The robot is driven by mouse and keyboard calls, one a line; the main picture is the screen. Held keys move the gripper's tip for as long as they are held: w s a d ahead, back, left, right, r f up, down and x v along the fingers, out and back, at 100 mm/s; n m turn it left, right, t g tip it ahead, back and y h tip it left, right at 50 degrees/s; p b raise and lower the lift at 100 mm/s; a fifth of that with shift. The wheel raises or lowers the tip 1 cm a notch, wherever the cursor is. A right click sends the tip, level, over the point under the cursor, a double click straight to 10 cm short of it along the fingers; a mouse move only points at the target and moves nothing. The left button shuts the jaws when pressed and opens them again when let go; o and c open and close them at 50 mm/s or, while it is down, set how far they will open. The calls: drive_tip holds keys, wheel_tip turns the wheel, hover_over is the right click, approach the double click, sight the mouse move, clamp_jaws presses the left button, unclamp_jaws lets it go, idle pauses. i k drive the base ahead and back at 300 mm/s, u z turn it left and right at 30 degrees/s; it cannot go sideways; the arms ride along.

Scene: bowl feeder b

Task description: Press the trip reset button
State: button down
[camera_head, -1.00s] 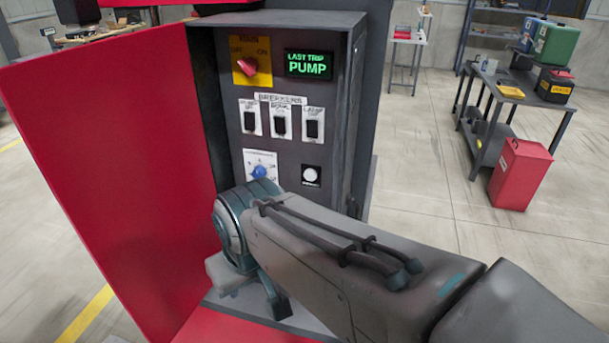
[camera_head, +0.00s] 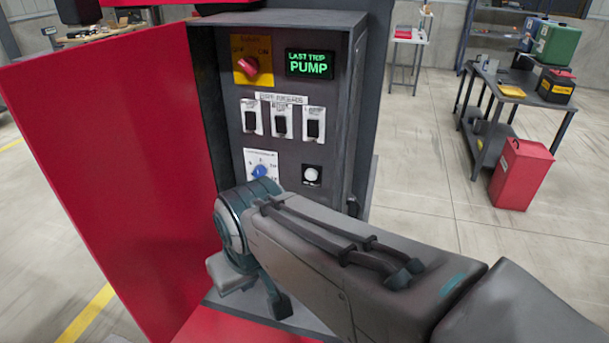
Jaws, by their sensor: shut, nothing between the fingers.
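A round white button (camera_head: 311,174) in a dark square mount sits low on the right of the grey control panel (camera_head: 283,163). I take it to be the trip reset button, but its small label is too blurred to read. A display (camera_head: 309,64) at the top right of the panel reads "LAST TRIP PUMP" in green. My arm crosses in front from the lower right, and its wrist end is just below and left of the button. The button face is uncovered in this view.
A red selector knob (camera_head: 250,66) on a yellow plate, breaker switches (camera_head: 279,123) and a blue dial (camera_head: 260,171) share the recessed panel. A large red door (camera_head: 120,170) stands open at left. A workbench (camera_head: 520,95) and red bin (camera_head: 521,174) stand farther right.

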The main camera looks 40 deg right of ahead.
sight(311, 174)
drive_tip(key=z, duration=1.3)
drive_tip(key=k, duration=0.85)
drive_tip(key=u, duration=0.7)
drive_tip(key=i, duration=0.5)
